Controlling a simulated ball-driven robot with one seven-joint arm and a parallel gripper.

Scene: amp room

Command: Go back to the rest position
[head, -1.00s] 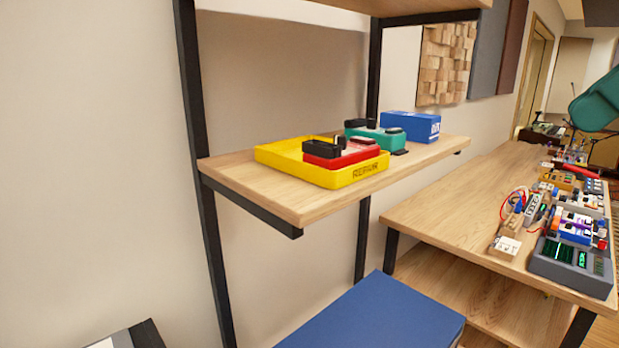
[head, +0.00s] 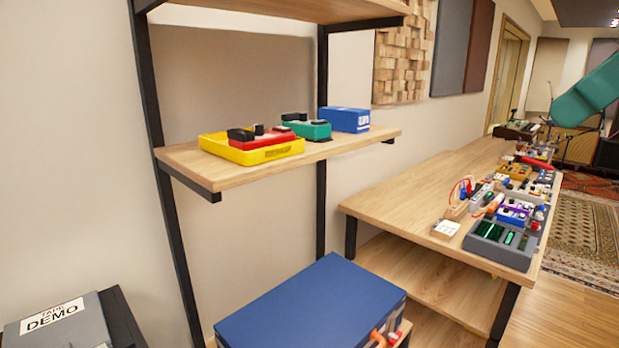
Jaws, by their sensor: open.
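My gripper is out of view in the head view. Only a teal arm link of mine (head: 588,92) shows at the right edge. On the shelf (head: 232,172) at the left stands a yellow tray (head: 258,155) with a red pedal (head: 272,140) in it. A teal pedal (head: 312,130) and a blue box (head: 346,119) stand beside the tray toward the right. Nothing on the shelf is touched by my arm in this view.
A wooden bench (head: 400,209) at the right carries several pedals and a grey device with green displays (head: 500,241). A large blue-topped box (head: 312,300) stands low in front. A grey case labelled DEMO (head: 58,325) is at lower left. Open floor (head: 570,305) lies at right.

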